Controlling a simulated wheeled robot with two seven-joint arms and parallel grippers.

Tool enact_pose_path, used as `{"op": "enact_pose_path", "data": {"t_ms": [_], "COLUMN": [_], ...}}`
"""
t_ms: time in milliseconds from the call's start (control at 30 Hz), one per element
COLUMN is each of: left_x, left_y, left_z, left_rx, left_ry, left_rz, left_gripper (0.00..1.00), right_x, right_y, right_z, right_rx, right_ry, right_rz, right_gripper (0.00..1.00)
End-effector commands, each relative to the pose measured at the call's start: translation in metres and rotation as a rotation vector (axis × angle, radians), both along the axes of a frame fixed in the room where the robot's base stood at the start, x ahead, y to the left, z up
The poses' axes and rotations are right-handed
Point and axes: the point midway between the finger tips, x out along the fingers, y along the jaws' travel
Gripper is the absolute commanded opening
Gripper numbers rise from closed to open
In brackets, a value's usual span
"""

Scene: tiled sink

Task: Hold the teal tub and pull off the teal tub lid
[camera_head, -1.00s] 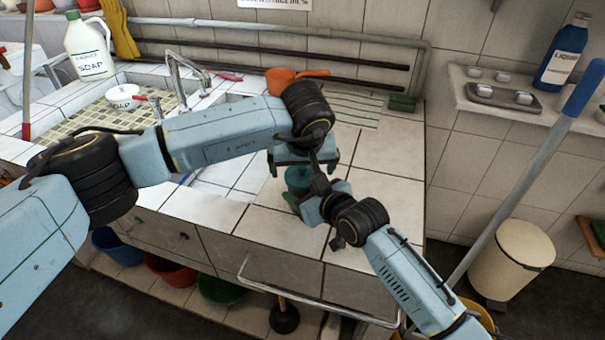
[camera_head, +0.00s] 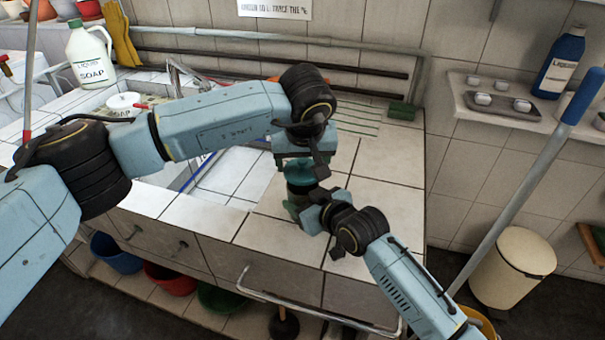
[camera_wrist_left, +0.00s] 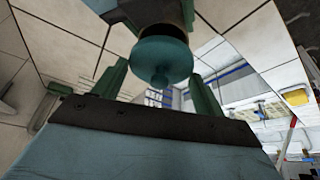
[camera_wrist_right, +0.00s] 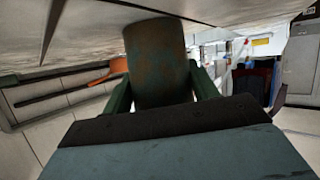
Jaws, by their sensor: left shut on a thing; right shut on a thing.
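The teal tub (camera_head: 303,188) is upright at the counter's front, below my left gripper. It shows dark green and rusty brown in the right wrist view (camera_wrist_right: 158,62). My right gripper (camera_head: 308,212) is shut on the tub, one finger on each side. The round teal lid (camera_wrist_left: 160,60) with a small knob shows in the left wrist view, with the tub's dark body behind it. My left gripper (camera_head: 299,168) comes from above and is shut on the lid. The lid is lined up with the tub's top; I cannot tell whether a gap separates them.
The sink basin (camera_head: 215,180) lies left of the tub. A soap jug (camera_head: 90,57) and a white bowl (camera_head: 126,105) stand farther left. A green sponge (camera_head: 402,111) lies at the counter's back right. The tiles right of the tub (camera_head: 390,205) are clear.

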Motion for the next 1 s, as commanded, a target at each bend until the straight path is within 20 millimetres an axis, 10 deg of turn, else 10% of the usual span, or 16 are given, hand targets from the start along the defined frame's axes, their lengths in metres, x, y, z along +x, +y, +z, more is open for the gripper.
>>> {"op": "enact_pose_path", "data": {"t_ms": [300,667,700,1000], "left_x": [0.0,0.0,0.0,0.0], "left_y": [0.0,0.0,0.0,0.0], "left_z": [0.055,0.062,0.062,0.061], "left_rx": [0.0,0.0,0.0,0.0], "left_ry": [-0.002,0.001,0.001,0.001], "left_rz": [0.001,0.0,0.0,0.0], "left_gripper": [0.5,0.5,0.5,0.5], "right_x": [0.0,0.0,0.0,0.0], "right_y": [0.0,0.0,0.0,0.0], "right_z": [-0.001,-0.001,-0.001,0.0], "right_rx": [-0.002,-0.002,-0.002,-0.001], "right_ry": [0.001,0.001,0.001,0.0], "right_rz": [-0.001,-0.001,-0.001,0.0], "right_gripper": [0.32,0.32,0.64,0.84]}}
